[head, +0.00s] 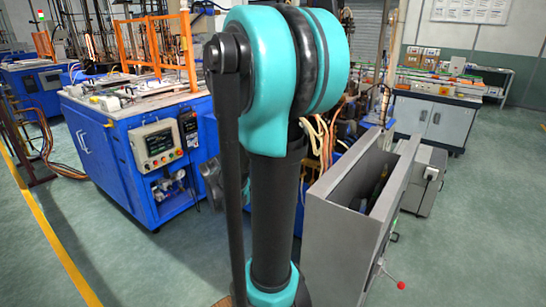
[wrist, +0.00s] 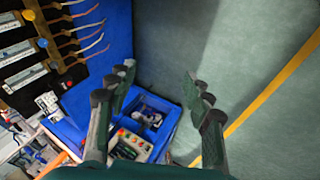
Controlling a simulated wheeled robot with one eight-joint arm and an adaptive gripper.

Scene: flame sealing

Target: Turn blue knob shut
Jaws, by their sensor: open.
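A small round blue knob (wrist: 42,43) shows at the upper left of the wrist view, on a dark strip beside white labels and orange-tipped tubes. Its turn angle is too small to tell. My gripper (wrist: 163,92) is open and empty, with its fingers spread. It is apart from the knob, which lies to the left of the fingers in the picture. Between and beyond the fingers are a blue cabinet and the green floor. In the head view my arm stands in the middle and hides part of the scene; I cannot make out the blue knob there.
A blue machine cabinet (head: 110,150) with a control panel (head: 157,145) stands left of my arm. A grey open-topped metal box (head: 340,235) stands close on the right. A white cabinet (head: 437,120) is at the back right. Floor at the front left is clear.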

